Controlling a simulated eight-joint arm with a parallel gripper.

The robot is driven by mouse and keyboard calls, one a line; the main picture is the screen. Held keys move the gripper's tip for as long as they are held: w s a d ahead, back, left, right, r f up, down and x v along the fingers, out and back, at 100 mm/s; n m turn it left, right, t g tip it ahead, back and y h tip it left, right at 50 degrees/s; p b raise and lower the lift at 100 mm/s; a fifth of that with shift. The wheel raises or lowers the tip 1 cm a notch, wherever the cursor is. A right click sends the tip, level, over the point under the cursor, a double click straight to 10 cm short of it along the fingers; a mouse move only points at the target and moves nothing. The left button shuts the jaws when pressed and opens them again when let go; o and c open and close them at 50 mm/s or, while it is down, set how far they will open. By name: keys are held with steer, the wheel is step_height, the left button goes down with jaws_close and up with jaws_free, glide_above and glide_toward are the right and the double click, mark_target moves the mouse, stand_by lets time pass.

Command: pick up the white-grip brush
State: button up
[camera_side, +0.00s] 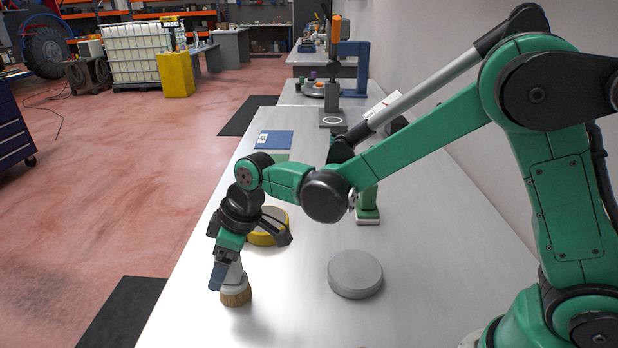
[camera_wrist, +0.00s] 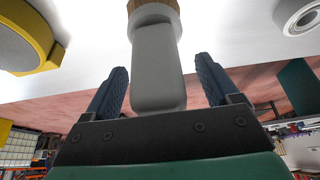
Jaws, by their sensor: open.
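The white-grip brush (camera_side: 236,294) stands upright on the bench, bristles down, with its pale grip rising into my gripper (camera_side: 222,272). In the wrist view the grip of the brush (camera_wrist: 157,70) lies between the two blue fingers of my gripper (camera_wrist: 161,68). A gap shows on each side of the grip, so the jaws are open around it and not closed on it. The bristles show at the top edge of the wrist view. In the side view the fingers hide part of the grip.
A yellow-rimmed round disc (camera_side: 266,238) lies just behind my gripper. A grey round disc (camera_side: 355,273) lies to the right of the brush. A green-based tool (camera_side: 368,215) and a blue flat item (camera_side: 274,140) are farther back. The bench's left edge is close to the brush.

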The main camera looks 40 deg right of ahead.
jaws_close()
steer(key=shift+r, duration=0.15)
step_height(320, 180, up, 20)
stand_by(0.8)
